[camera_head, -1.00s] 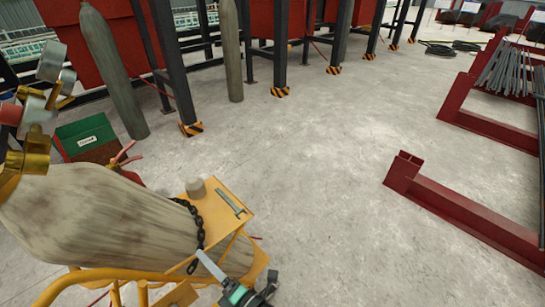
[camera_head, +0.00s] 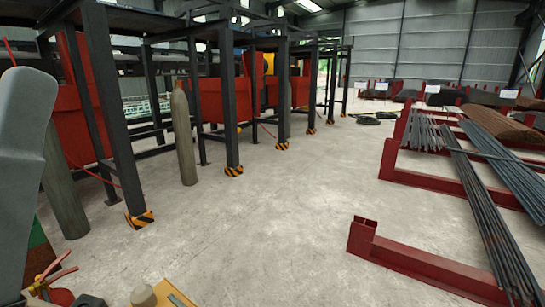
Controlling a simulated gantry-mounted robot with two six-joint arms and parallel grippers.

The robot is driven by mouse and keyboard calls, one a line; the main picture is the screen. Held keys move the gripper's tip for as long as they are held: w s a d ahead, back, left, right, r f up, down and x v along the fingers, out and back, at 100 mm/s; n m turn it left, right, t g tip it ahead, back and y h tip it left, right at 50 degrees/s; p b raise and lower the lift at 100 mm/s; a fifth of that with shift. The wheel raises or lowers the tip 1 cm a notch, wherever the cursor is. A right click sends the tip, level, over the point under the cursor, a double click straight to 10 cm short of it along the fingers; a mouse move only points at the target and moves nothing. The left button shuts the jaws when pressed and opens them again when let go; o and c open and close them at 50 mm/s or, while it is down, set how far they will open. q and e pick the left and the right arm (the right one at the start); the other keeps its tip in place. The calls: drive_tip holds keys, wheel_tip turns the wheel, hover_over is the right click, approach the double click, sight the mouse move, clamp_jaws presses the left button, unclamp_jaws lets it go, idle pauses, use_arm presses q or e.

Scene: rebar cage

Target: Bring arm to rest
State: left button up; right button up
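A large grey part (camera_head: 22,170), probably a link of my own arm, fills the left edge of the head view. No gripper fingers show, so I cannot see whether either gripper is open or shut. The corner of a yellow cart (camera_head: 172,296) shows at the bottom edge, with a pale cone-shaped piece (camera_head: 143,294) on it. The rest of the cart is out of view.
Grey gas cylinders (camera_head: 184,138) stand by dark steel frames (camera_head: 112,130) with striped feet at the left. Red racks (camera_head: 420,262) with steel bars (camera_head: 490,215) stand at the right. The concrete floor (camera_head: 270,225) between them is clear.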

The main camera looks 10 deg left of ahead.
use_arm(q)
drive_tip(key=w+f+n+g+y, duration=0.1)
drive_tip(key=w+f+g+y, duration=0.1)
drive_tip(key=w+f+y, duration=0.15)
wheel_tip(320, 180, up, 38)
drive_tip(key=w+p, duration=0.1)
drive_tip(key=p, duration=3.7)
drive_tip(key=shift+a+g+h, duration=0.3)
drive_tip(key=shift+h, duration=0.05)
drive_tip(key=shift+w, duration=0.1)
